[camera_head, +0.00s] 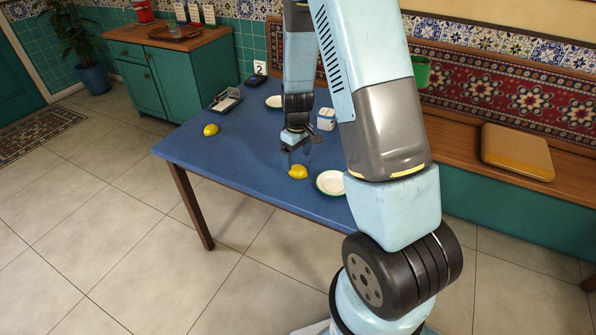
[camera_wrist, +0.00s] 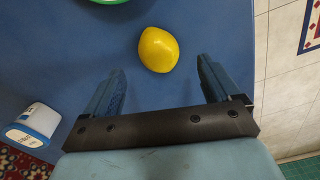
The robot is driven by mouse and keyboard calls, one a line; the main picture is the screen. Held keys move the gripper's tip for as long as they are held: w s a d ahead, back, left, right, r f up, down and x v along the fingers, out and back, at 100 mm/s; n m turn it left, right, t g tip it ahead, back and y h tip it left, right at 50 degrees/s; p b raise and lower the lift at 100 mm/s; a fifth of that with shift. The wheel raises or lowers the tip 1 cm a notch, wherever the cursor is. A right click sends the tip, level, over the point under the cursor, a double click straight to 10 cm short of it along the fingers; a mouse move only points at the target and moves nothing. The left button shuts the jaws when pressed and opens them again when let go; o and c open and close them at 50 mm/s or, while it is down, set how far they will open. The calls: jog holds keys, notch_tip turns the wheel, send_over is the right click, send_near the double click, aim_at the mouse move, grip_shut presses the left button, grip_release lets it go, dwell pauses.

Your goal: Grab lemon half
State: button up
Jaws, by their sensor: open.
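A yellow lemon piece (camera_head: 298,172) lies on the blue table (camera_head: 240,165) near its front edge. It also shows in the wrist view (camera_wrist: 158,49), just beyond and between my fingertips. Only its rounded yellow skin is visible there. My gripper (camera_head: 297,155) is just above and behind it in the head view. In the wrist view my gripper (camera_wrist: 162,78) is open, with its two fingers spread wide and nothing between them. A second yellow lemon piece (camera_head: 211,130) lies far to the left on the table. I cannot tell whether either is a half or whole.
The table between the two lemons is clear.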

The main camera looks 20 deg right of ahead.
aim_at(298, 167)
jog(key=shift+d+f, duration=0.15)
jog(key=shift+f, duration=2.15)
jog(key=c, duration=1.2)
jog(key=shift+o, duration=0.2)
jog(key=shift+r, duration=0.1)
